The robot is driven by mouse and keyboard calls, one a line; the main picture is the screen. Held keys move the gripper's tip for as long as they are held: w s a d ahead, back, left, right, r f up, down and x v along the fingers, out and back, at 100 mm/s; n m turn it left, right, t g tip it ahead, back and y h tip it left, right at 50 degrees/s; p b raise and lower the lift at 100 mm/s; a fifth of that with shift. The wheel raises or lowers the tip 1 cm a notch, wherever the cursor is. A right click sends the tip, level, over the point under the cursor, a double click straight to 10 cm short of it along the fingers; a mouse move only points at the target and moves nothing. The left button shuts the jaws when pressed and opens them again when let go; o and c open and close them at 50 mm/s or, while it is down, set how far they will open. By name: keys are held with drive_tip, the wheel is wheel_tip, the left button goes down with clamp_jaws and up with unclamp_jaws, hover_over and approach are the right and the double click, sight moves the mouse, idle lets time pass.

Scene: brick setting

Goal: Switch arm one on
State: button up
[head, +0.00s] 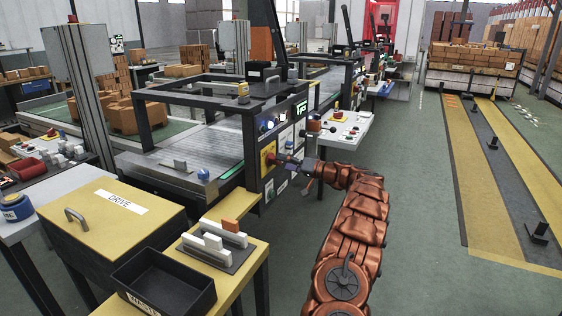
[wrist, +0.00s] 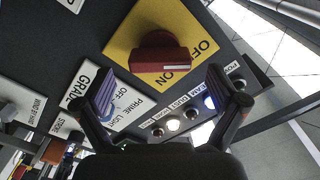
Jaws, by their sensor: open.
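A red rotary knob (wrist: 160,57) sits on a yellow plate (wrist: 122,48) marked OFF and ON in the wrist view. Its bar lies roughly level across that picture. My gripper (wrist: 160,84) is open, with one finger to each side of and below the knob in that view; I see no contact. In the head view my gripper (head: 293,164) is close to the front panel, by the yellow plate (head: 264,165) with the red knob (head: 270,159). No label naming arm one is readable.
A yellow DRIVE box (head: 100,225) and a black bin (head: 165,285) stand at front left. Green floor (head: 430,220) is free at right.

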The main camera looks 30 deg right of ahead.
drive_tip(key=shift+x, duration=0.8)
drive_tip(key=shift+c, duration=0.2)
drive_tip(key=c, duration=1.1)
